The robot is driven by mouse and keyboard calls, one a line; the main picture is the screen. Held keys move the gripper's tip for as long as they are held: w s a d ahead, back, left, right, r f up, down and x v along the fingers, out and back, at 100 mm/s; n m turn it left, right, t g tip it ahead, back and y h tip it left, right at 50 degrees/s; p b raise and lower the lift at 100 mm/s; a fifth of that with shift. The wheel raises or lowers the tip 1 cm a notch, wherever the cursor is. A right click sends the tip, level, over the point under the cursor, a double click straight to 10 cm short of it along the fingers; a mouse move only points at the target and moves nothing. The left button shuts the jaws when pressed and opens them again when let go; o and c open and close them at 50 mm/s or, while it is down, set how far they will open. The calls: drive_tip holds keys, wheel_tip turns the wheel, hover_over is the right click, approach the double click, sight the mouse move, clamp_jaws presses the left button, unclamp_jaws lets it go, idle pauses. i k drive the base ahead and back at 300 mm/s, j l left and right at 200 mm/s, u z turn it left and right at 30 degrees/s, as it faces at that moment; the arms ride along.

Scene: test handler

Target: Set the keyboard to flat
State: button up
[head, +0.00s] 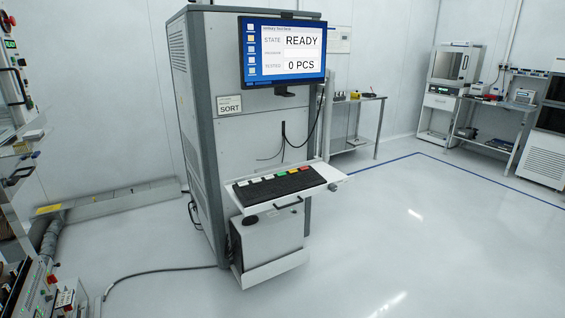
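A black keyboard (279,184) with a row of white, green, yellow and red keys along its back edge sits on a white fold-out shelf (322,172). The shelf juts from the front of a tall grey test handler (247,130). The keyboard and shelf look roughly level or slightly tilted; I cannot tell the exact angle. A dark handle (289,205) and a round knob (333,187) show at the shelf's front edge. My gripper is not in view.
A monitor (283,50) on the handler reads READY and 0 PCS. Equipment stands close at the left edge. A black cable (150,272) lies on the floor at the handler's base. The floor (420,240) in front and to the right is clear.

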sight(252, 194)
drive_tip(key=i+u, duration=0.15)
drive_tip(key=i, duration=0.45)
drive_tip(key=i+l+u, duration=0.15)
drive_tip(key=i, duration=0.4)
drive_tip(key=i+l+u, duration=0.1)
drive_tip(key=i+l, duration=0.15)
drive_tip(key=i, duration=0.3)
